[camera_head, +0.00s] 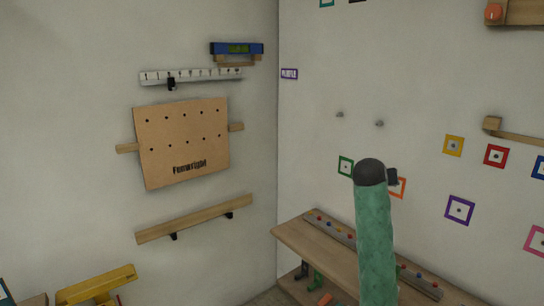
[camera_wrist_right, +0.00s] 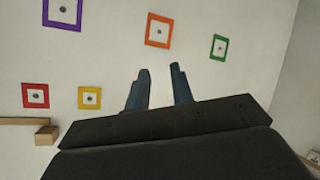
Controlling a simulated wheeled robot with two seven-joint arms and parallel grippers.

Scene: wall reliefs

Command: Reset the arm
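My right gripper (camera_wrist_right: 160,69) shows in the wrist view with two blue-grey fingers apart and nothing between them. It points toward the white wall with coloured square frames, and I see no contact. In the head view, a green upright cylinder with a dark rounded top, which appears to be my right arm, rises at the right of centre. A small dark part beside its top overlaps the orange frame (camera_head: 402,186); the fingers cannot be made out there. The orange frame also shows in the wrist view (camera_wrist_right: 148,38). My left gripper is in neither view.
A wooden bench (camera_head: 300,238) with a peg strip stands below the right wall, partly hidden by the arm. A perforated board (camera_head: 185,145) and a wooden rail (camera_head: 195,219) hang on the left wall. A wooden ledge (camera_head: 525,137) juts out at right.

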